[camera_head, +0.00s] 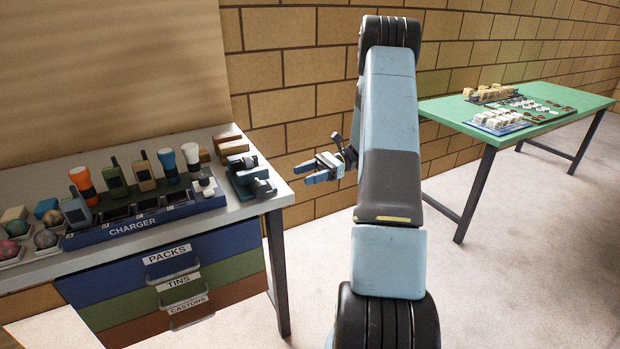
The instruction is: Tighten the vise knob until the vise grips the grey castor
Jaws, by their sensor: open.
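The vise (243,180), small and dark blue-grey, stands at the right end of the workbench. A grey rounded part at its front right looks like the knob (263,187), though it is small. Grey shapes show around its jaws. I cannot tell the grey castor apart from them or whether it is gripped. My gripper (304,173) is open and looks empty. It is in the air to the right of the vise, past the bench's right edge, with its fingers pointing left toward the knob. It is apart from the vise.
The bench (225,215) holds a blue charger rack (133,227) with radios and torches, brown blocks (234,147) behind the vise, and balls at left. Labelled drawers (168,260) are below. A green table (450,108) with game pieces stands right. A brick wall is behind.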

